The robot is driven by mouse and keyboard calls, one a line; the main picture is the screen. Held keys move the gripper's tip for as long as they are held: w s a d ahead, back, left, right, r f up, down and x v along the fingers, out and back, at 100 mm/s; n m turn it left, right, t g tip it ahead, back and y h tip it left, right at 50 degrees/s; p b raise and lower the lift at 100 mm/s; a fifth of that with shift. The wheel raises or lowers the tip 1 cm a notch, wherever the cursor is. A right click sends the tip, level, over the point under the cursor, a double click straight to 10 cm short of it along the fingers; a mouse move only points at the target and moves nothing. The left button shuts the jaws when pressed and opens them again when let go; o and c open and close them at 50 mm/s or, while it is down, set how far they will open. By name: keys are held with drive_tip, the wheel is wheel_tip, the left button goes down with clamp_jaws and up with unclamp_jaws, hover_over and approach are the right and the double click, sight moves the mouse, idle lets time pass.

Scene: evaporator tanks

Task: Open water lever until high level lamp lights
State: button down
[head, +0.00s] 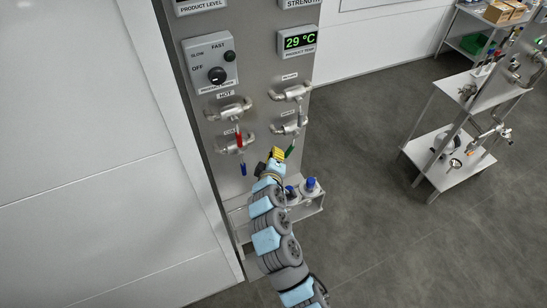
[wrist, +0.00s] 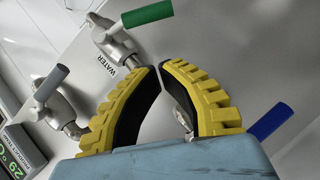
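The water lever has a green handle (head: 290,151) on a metal valve on the steel panel. The green handle (wrist: 147,13) also shows in the wrist view, beside the "WATER" label, beyond my fingertips. My gripper (head: 277,153) has yellow fingers and is just left of the green handle in the head view. In the wrist view the tips of my gripper (wrist: 160,66) nearly meet, with nothing held between them. The green handle is apart from the fingers there. No high level lamp can be made out; the product level display (head: 202,6) is cut off at the top.
Grey (head: 299,110), red (head: 238,137) and blue (head: 243,169) lever handles are close by on the panel (head: 265,75). A shelf with blue-capped bottles (head: 310,187) is below. A knob box (head: 210,62) and a 29 °C display (head: 298,41) are above.

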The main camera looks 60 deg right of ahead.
sight(287, 156)
drive_tip(key=shift+s+d+f+p, duration=0.25)
drive_tip(key=shift+d+f, duration=0.1)
drive_tip(key=shift+d, duration=0.2)
drive_tip(key=shift+s+d+f+p, duration=0.25)
drive_tip(key=shift+d+f, duration=0.1)
drive_tip(key=shift+d, duration=0.2)
drive_tip(key=shift+s+d+f+p, duration=0.25)
drive_tip(key=shift+d+f, duration=0.1)
drive_tip(key=shift+d, duration=0.2)
drive_tip(key=shift+w+f+b, duration=0.1)
drive_tip(key=shift+f+b, duration=0.1)
drive_tip(key=shift+b, duration=0.5)
drive_tip(key=shift+d+f+n+h+b, duration=0.2)
drive_tip(key=shift+n+h+b, duration=0.2)
drive_tip(key=shift+b, duration=0.75)
drive_tip(key=shift+s+f+n+b, duration=0.2)
drive_tip(key=shift+n+b, duration=0.1)
drive_tip(key=shift+b, duration=0.4)
drive_tip(key=b, duration=0.2)
drive_tip(key=d+f+n+h+b, duration=0.1)
drive_tip(key=b, duration=0.2)
drive_tip(key=shift+s+f+n+h+b, duration=0.25)
drive_tip(key=shift+s+n+h+b, duration=0.05)
drive_tip(key=b, duration=0.2)
drive_tip(key=n+h+b, duration=0.1)
drive_tip(key=b, duration=0.1)
drive_tip(key=shift+s+d+f+n, duration=0.1)
drive_tip(key=shift+s+d+n, duration=0.2)
drive_tip(key=shift+s+d, duration=0.1)
